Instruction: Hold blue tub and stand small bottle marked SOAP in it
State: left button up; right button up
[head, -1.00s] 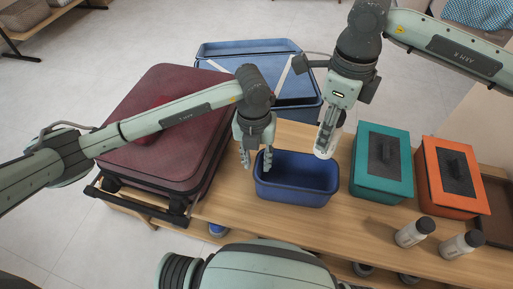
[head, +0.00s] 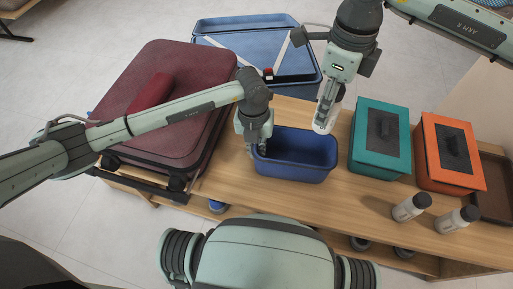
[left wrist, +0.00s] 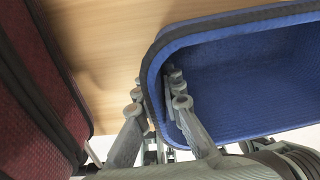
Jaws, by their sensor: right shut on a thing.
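The blue tub (head: 318,173) stands open and upright on the wooden table; it also fills the right of the left wrist view (left wrist: 240,75). My left gripper (head: 256,147) is at the tub's left wall. In the left wrist view its fingers (left wrist: 158,100) straddle the wall, one inside and one outside; whether they press on it cannot be told. My right gripper (head: 324,121) is shut on a small whitish bottle (head: 337,103), mostly hidden behind the fingers, above the table beyond the tub's right end. No marking on it is readable.
A teal box (head: 370,164) and an orange box (head: 450,182) stand right of the tub. Two white bottles with dark caps (head: 407,210) (head: 455,220) stand at the front right. A maroon suitcase (head: 170,70) is at left, and a big blue container (head: 240,32) is behind.

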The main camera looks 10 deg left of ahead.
pick_arm(q)
grip_shut()
pick_arm(e)
jog(key=shift+f, duration=9.2)
jog(key=o, duration=1.3)
notch_tip(320, 180, up, 9)
